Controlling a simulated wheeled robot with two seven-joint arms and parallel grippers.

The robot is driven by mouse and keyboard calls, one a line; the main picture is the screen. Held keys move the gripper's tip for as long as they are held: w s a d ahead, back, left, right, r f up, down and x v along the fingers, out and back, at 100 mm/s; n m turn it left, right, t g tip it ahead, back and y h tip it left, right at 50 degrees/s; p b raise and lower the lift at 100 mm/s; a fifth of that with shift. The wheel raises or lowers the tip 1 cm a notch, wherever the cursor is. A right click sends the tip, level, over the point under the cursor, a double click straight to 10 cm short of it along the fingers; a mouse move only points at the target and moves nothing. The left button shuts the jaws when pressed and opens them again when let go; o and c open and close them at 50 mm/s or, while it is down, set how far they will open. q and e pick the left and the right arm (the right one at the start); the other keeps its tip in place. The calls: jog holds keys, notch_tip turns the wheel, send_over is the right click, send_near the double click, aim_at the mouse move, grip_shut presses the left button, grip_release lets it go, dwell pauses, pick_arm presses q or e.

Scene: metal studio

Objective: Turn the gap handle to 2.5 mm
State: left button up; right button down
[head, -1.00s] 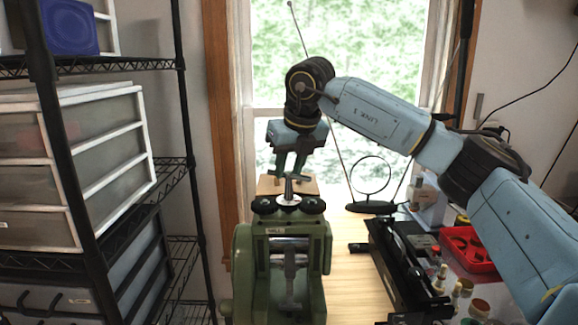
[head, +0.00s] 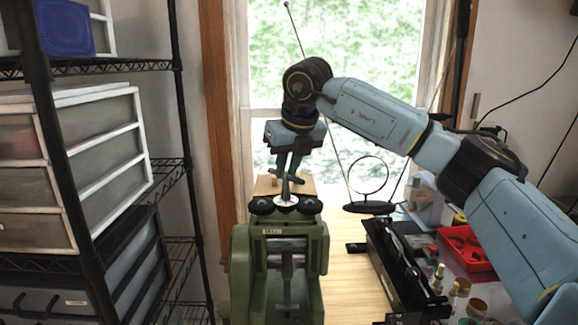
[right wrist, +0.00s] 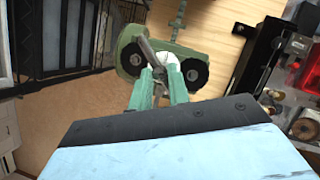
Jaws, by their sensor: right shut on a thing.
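The green rolling mill (head: 277,262) stands upright on the wooden bench, with black round knobs and a pale dial (head: 285,201) on top. The gap handle (head: 285,188) is a grey metal bar rising from the middle of the top. My right gripper (head: 288,177) comes down from above and is shut on the handle. In the right wrist view the green fingers (right wrist: 158,84) close around the grey handle (right wrist: 147,50), between the two black knobs. The dial's markings are too small to read. My left gripper is not in view.
A wire shelf (head: 165,165) with drawer units is at the left. A black ring stand (head: 370,207), a long black device (head: 392,262) and a red tray (head: 466,248) are to the right of the mill. Bare bench (head: 348,285) lies between the mill and the black device.

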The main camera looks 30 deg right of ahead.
jog(key=shift+a+f, duration=0.2)
jog(key=shift+a, duration=0.2)
jog(key=c, duration=1.7)
grip_release()
jog(key=o, duration=0.4)
jog(key=shift+w+a, duration=0.1)
jog(key=shift+a, duration=0.05)
jog(key=o, duration=0.8)
jog(key=shift+d+r, duration=0.15)
jog(key=shift+d, duration=0.15)
jog(key=shift+a, duration=0.1)
jog(key=v, duration=1.3)
jog(key=shift+r, duration=0.2)
